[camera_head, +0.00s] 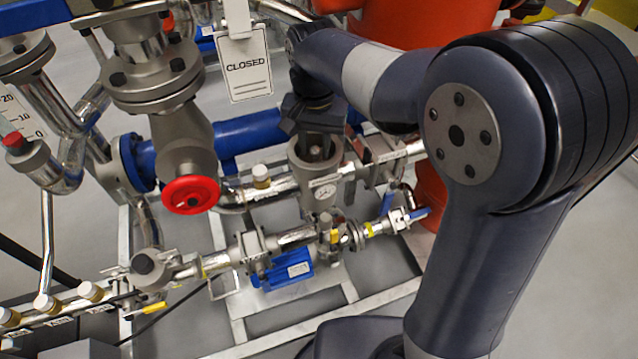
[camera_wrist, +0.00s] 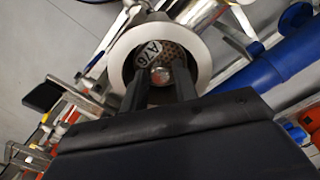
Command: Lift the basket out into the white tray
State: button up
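The basket (camera_wrist: 172,51) sits inside a round, open-topped housing (camera_wrist: 205,50). Its top is perforated, with a tag reading what looks like "A76" and a round metal knob (camera_wrist: 160,73) in the middle. My gripper (camera_wrist: 160,82) points down into the housing opening, with one dark finger on each side of the knob. The fingers look apart, with a gap to the knob. In the head view my gripper (camera_head: 318,148) is right above the metal housing (camera_head: 316,178), which hides the basket. I see no white tray in either view.
A hanging "CLOSED" sign (camera_head: 246,66) is close to the left of my arm. A red handwheel (camera_head: 190,194), a blue pipe (camera_head: 240,136) and a blue-handled valve (camera_head: 408,214) surround the housing. An orange-red vessel (camera_head: 425,25) stands behind my arm.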

jog(key=c, duration=0.4)
jog(key=shift+r+p, duration=5.35)
jog(key=shift+r, duration=0.55)
jog(key=shift+c, duration=0.2)
notch_tip(320, 180, up, 5)
jog(key=p, duration=0.4)
jog(key=shift+w, duration=0.1)
